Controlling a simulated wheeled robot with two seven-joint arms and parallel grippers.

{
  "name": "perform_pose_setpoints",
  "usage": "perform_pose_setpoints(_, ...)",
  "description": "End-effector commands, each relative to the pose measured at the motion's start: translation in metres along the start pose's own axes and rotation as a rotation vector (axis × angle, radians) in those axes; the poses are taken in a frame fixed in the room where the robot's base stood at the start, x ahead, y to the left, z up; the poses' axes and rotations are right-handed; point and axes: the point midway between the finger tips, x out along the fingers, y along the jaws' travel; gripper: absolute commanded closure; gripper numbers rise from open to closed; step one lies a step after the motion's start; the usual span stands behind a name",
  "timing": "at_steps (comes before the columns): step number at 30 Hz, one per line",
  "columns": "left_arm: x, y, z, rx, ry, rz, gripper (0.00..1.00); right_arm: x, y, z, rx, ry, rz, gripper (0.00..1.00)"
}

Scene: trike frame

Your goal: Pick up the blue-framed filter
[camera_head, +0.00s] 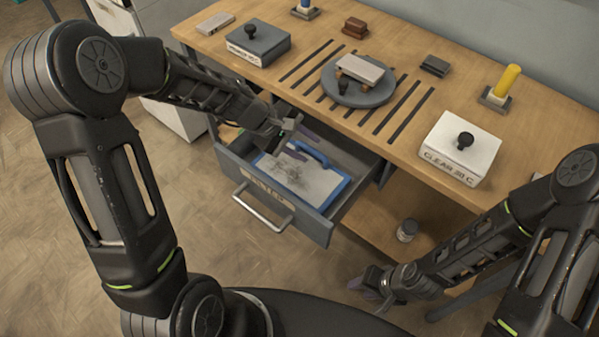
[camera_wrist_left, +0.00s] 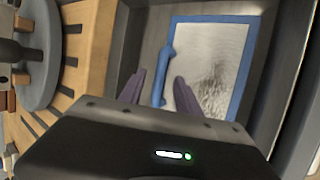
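The blue-framed filter (camera_head: 307,183) lies in the open drawer, with a grey, dark-stained panel and a raised blue handle (camera_head: 308,153) along one side. In the left wrist view the filter (camera_wrist_left: 240,72) fills the drawer's right part. My left gripper (camera_head: 296,143) is above the drawer near the handle. Its two purple fingers (camera_wrist_left: 158,90) are apart, and the handle (camera_wrist_left: 163,75) appears between them in the left wrist view. The gripper is open and holds nothing; contact is not visible. My right gripper (camera_head: 368,284) is low at the lower right, away from the filter; its finger gap is unclear.
The drawer (camera_head: 318,226) has grey walls and a metal handle (camera_head: 262,208). The wooden tabletop (camera_head: 400,150) overhangs behind it, holding a grey box (camera_head: 258,42), a round turntable (camera_head: 358,94) and a white box (camera_head: 460,148). A small jar (camera_head: 407,230) stands on the lower shelf.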

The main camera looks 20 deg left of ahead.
Motion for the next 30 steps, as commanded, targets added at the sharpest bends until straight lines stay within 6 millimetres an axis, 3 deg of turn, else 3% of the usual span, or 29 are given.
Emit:
perform_pose_setpoints(5,0.0173,-0.0003,-0.0002,0.000,0.000,0.000,0.60,0.0028,0.0011,0.0001,0.000,0.000,0.000,0.64)
perform_pose_setpoints(22,0.0171,0.0003,0.0002,0.000,0.000,0.000,0.60,0.0025,0.0010,0.0000,0.000,0.000,0.000,0.64)
perform_pose_setpoints(30,0.0170,0.0003,0.0002,0.000,0.000,0.000,0.81,0.0025,0.0010,0.0000,0.000,0.000,0.000,0.64)
